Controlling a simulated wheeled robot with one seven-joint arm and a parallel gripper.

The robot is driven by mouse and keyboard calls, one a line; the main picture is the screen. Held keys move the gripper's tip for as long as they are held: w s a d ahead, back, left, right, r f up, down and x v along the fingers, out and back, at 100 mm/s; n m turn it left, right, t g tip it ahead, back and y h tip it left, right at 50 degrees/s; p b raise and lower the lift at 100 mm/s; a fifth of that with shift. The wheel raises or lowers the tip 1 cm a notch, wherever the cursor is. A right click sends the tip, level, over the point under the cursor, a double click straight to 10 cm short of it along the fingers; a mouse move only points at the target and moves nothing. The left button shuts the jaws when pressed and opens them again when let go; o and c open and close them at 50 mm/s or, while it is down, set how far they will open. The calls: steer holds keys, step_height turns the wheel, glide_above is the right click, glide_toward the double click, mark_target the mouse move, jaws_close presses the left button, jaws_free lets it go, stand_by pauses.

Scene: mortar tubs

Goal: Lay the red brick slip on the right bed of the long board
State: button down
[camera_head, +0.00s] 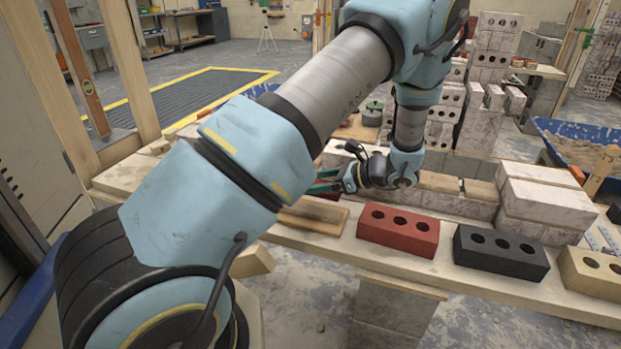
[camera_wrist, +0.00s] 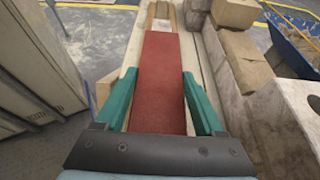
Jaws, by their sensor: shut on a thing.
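The red brick slip (camera_wrist: 160,80) is a long flat red piece. In the wrist view it lies lengthwise between the two teal fingers of my gripper (camera_wrist: 162,103), which are shut on its sides. In the head view my gripper (camera_head: 326,184) is over the bench, and only a small dark red bit of the slip shows by the fingers. A wooden board (camera_head: 318,218) lies below it at the bench's front edge. In the wrist view the board (camera_wrist: 178,12) shows beyond the slip, with a pale patch on it. The slip hides the nearer part, so I cannot tell whether it touches.
A red three-hole brick (camera_head: 398,230), a black brick (camera_head: 500,252) and a tan brick (camera_head: 592,272) stand along the front of the bench (camera_head: 445,275). Grey blocks (camera_head: 545,205) are stacked behind them. A blue tub (camera_head: 580,140) stands at the right.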

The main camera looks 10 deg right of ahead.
mark_target(315, 209)
steer(key=shift+d+f, duration=0.1)
steer(key=shift+d, duration=0.2)
step_height(315, 209, down, 6)
steer(key=b, duration=0.5)
steer(key=shift+f, duration=0.25)
stand_by(0.7)
jaws_free()
